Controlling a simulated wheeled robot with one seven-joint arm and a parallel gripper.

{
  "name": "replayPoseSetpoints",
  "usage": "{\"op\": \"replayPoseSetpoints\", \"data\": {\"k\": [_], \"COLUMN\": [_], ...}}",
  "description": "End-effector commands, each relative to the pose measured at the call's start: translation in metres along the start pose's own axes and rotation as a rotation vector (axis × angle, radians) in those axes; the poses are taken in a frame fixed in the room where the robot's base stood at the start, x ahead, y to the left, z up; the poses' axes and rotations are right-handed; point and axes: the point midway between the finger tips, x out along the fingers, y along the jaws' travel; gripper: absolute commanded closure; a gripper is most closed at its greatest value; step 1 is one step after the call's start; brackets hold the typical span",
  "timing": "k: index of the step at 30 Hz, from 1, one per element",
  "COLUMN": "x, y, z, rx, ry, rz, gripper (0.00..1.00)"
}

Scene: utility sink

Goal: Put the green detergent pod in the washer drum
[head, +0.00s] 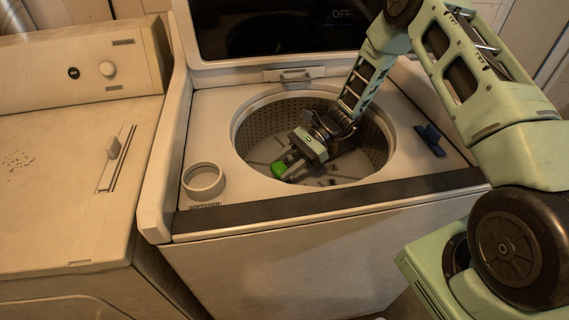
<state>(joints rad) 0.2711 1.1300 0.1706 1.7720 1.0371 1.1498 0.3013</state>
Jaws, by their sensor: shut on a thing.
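The green detergent pod (279,169) is a small bright green piece at the tip of my gripper (286,164). My gripper is shut on the pod and reaches down through the round opening of the washer drum (256,130). The pod shows inside the drum's outline, toward its left front side. I cannot tell how far it is above the drum floor. The drum has perforated metal walls, and my arm covers part of its back right side.
The washer's lid (260,30) stands open behind the drum. A round softener cup (203,180) is at the left front of the washer top. A small blue object (430,139) lies right of the drum. Another white appliance (70,170) stands at the left.

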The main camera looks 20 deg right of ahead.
Motion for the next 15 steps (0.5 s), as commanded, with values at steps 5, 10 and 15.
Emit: {"op": "replayPoseSetpoints", "data": {"k": [5,10,15], "x": [-0.0002,-0.0002,-0.0023], "y": [-0.0002,-0.0002,-0.0003], "z": [0.0002,0.0003,0.0053], "rx": [0.000,0.000,-0.001], "ry": [0.000,0.000,0.001], "rz": [0.000,-0.001,0.000], "gripper": [0.35,0.35,0.35]}}
